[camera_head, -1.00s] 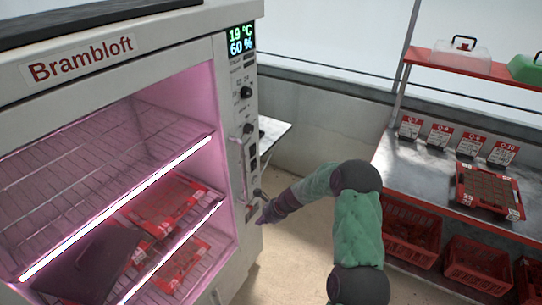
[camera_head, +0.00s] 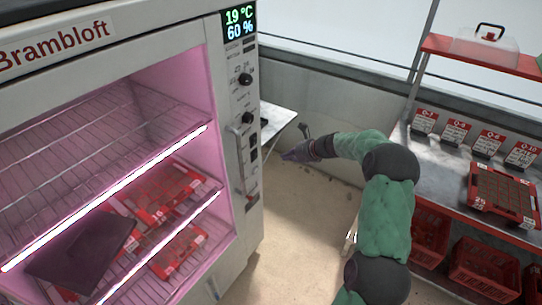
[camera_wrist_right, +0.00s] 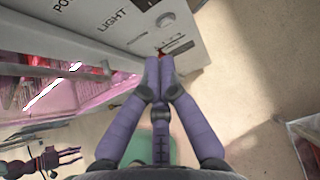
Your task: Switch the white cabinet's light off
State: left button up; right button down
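The white cabinet (camera_head: 190,22) stands on the left with its front open, and its inside glows pink from lit strips, so the light is on. Its control panel (camera_head: 243,140) carries knobs, dark switches and a display. My right gripper (camera_head: 287,157) is to the right of the panel, apart from it in the head view. In the right wrist view its fingers (camera_wrist_right: 160,72) are together with nothing seen between them. The LIGHT label (camera_wrist_right: 112,20) shows beyond, and a small red part is partly hidden behind the tips. My left gripper (camera_wrist_right: 68,156) shows small at the lower left, its fingers apart.
Red trays (camera_head: 165,190) lie on the cabinet's wire shelves, with a dark flat thing (camera_head: 85,250) in front. A metal bench (camera_head: 440,175) with labelled cards and a seed tray (camera_head: 500,192) stands right, red crates below.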

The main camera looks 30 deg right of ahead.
aim_at(256, 155)
jog(key=shift+w+a+r+b+x, duration=0.15)
jog(key=shift+w+r+b+x, duration=0.4)
jog(key=shift+x, duration=1.55)
jog(key=shift+a+r+b+x, duration=0.2)
jog(key=shift+b+x, duration=0.65)
jog(key=shift+x, duration=1.2)
jog(key=shift+w+a+r+b+x, duration=0.1)
jog(key=shift+w+r+b+x, duration=0.45)
jog(key=shift+x, duration=1.55)
jog(key=shift+s+f, duration=0.15)
jog(key=shift+s, duration=0.15)
jog(key=shift+w+a+r+p, duration=0.15)
jog(key=shift+w+r+p, duration=0.2)
jog(key=shift+p, duration=0.65)
jog(key=shift+f, duration=0.2)
